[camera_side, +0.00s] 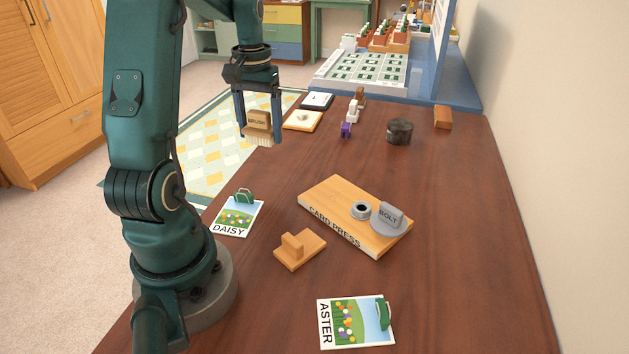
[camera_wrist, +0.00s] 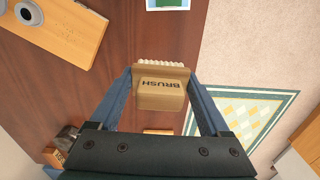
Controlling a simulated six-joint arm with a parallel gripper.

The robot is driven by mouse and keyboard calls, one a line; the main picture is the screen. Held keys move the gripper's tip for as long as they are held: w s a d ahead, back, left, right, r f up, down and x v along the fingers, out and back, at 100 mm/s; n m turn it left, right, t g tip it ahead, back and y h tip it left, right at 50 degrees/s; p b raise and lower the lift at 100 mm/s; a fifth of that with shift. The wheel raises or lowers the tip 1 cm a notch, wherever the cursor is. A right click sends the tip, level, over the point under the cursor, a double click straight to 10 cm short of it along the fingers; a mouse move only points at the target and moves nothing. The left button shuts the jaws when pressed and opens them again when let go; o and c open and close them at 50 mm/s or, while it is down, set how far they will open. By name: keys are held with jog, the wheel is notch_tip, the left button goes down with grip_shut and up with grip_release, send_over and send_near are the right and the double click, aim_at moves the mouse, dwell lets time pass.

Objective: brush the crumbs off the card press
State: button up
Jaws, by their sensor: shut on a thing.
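The card press (camera_side: 330,207) is a flat wooden block lying on the brown table, with its name on its front edge. A grey ring (camera_side: 361,210) and a grey knob marked BOLT (camera_side: 388,217) sit on its top. No crumbs can be made out on it at this size. In the wrist view the brush (camera_wrist: 163,88) sits between both fingers, and part of the press (camera_wrist: 58,38) shows at upper left.
A small wooden block with a grip (camera_side: 299,250) lies in front of the press. A DAISY card (camera_side: 237,218) and an ASTER card (camera_side: 356,322) lie nearby. A dark round pot (camera_side: 399,132) and small figures (camera_side: 353,112) stand farther back.

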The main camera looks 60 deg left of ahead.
aim_at(329, 200)
jog(key=w+d+m, duration=0.3)
jog(key=d+m, duration=0.1)
jog(key=d, duration=0.3)
jog(key=w+d+m, duration=0.3)
jog(key=d+m, duration=0.1)
jog(key=d, duration=0.4)
jog(key=shift+f, duration=3.4)
jog(key=shift+s+f, duration=0.1)
jog(key=shift+f, duration=0.7)
jog(key=shift+w+a, duration=0.25)
jog(key=shift+w, duration=0.65)
jog(key=shift+c, duration=0.7)
jog(key=shift+w+a+r, duration=0.1)
jog(key=shift+w, duration=0.25)
jog(key=shift+c, duration=0.6)
jog(key=shift+w+a, duration=0.2)
jog(key=shift+w, duration=0.55)
jog(key=shift+w+a, duration=0.2)
jog(key=shift+w, duration=0.55)
jog(key=shift+w+a, duration=0.2)
jog(key=shift+w, duration=0.55)
jog(key=shift+s+d, duration=0.3)
jog(key=shift+s, duration=0.85)
jog(key=shift+s+d, duration=0.3)
jog(key=shift+s, duration=0.8)
jog(key=shift+s+d, duration=0.3)
jog(key=shift+s, duration=0.85)
notch_tip(329, 200, up, 8)
jog(key=shift+r, duration=0.15)
